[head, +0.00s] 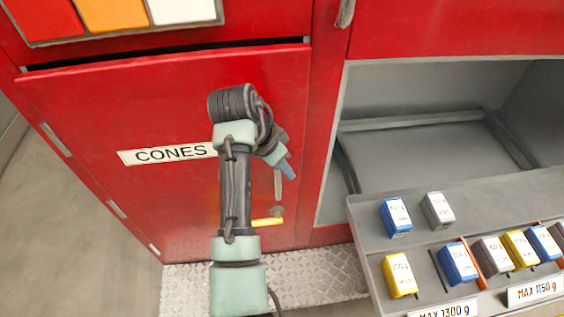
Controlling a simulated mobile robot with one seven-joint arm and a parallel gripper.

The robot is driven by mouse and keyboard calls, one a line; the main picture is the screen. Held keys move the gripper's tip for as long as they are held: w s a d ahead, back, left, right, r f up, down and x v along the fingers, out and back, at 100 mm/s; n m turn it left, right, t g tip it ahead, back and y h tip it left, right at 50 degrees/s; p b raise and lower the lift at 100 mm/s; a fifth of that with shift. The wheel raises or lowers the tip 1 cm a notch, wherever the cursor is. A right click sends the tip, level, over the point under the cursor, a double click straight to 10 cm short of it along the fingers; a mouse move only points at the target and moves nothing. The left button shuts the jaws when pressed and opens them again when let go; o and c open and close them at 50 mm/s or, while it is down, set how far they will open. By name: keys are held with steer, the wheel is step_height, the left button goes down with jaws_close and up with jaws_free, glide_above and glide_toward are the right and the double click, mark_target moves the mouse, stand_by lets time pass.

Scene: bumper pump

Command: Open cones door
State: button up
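The cones door (110,105) is a red panel in the left half of the head view, with a white "CONES" label (165,154). A dark gap runs along its top edge; I cannot tell whether the door stands slightly ajar. A small dark fitting with a yellow bar (267,222) sits low near the door's right edge, partly behind my arm. My gripper (287,168) is in front of the door's right side, above that fitting. It is small and partly hidden by my wrist, so its opening is unclear. I see nothing held in it.
Right of the door is an open grey compartment (430,150). A grey tray (450,205) with several blue, grey and yellow blocks juts out at the lower right. A metal tread plate (190,285) lies below the door. The floor (60,220) at left is clear.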

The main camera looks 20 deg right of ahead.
steer(key=shift+f, duration=0.15)
jaws_close()
stand_by(1.4)
